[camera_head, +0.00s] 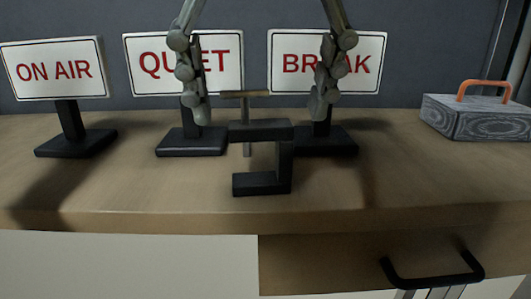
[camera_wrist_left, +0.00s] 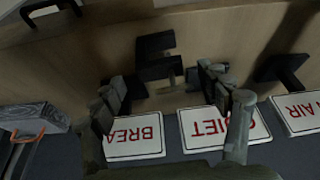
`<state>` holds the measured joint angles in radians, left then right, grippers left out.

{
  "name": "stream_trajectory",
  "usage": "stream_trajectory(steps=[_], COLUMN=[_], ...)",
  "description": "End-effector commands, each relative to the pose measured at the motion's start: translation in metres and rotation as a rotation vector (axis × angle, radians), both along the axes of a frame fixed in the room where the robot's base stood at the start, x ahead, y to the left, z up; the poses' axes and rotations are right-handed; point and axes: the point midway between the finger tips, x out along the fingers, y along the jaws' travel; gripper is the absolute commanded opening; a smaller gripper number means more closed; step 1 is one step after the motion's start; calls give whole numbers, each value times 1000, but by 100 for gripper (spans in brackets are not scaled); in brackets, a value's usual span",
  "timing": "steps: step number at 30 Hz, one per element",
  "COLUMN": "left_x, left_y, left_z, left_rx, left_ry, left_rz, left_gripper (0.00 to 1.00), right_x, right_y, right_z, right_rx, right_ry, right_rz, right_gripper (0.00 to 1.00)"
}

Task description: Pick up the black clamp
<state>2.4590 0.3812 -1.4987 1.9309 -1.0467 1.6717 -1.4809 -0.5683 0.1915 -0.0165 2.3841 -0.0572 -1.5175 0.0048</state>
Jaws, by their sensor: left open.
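The black clamp (camera_head: 283,162) is on the wooden counter, in front of the gap between the QUIET and BREAK signs. It is C-shaped, its opening faces left, and a screw with a pale crossbar rises at its upper left. It also shows in the left wrist view (camera_wrist_left: 159,67). My left gripper (camera_head: 260,114) is open, its two grey fingers spread wide, one on each side of the clamp's upper part with visible gaps. In the left wrist view the fingers (camera_wrist_left: 163,82) likewise flank the clamp, and nothing is held. My right gripper is not in view.
The ON AIR (camera_head: 54,69), QUIET (camera_head: 150,68) and BREAK (camera_head: 290,75) signs stand on black bases along the back. A grey patterned box (camera_head: 470,120) with an orange handle sits at right. A black drawer handle (camera_head: 432,280) juts out below. The front counter is clear.

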Motion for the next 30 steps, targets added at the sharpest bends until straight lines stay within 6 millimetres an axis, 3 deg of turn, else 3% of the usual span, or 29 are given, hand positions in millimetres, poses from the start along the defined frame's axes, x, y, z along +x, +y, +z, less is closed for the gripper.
stream_trajectory(steps=[4, 12, 27, 30], left_x=[7, 9, 8, 8], left_y=[1, 1, 1, 1], left_z=[-16, -19, -19, -18], left_rx=[-2, -2, -1, -3], left_ry=[-1, -1, 0, -1], left_rz=[1, 1, 1, 1], left_gripper=[76, 76, 15, 11], right_x=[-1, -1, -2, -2], right_y=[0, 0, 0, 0], right_z=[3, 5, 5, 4], right_rx=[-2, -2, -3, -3], right_ry=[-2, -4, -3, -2], right_rz=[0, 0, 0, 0], right_gripper=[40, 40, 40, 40])
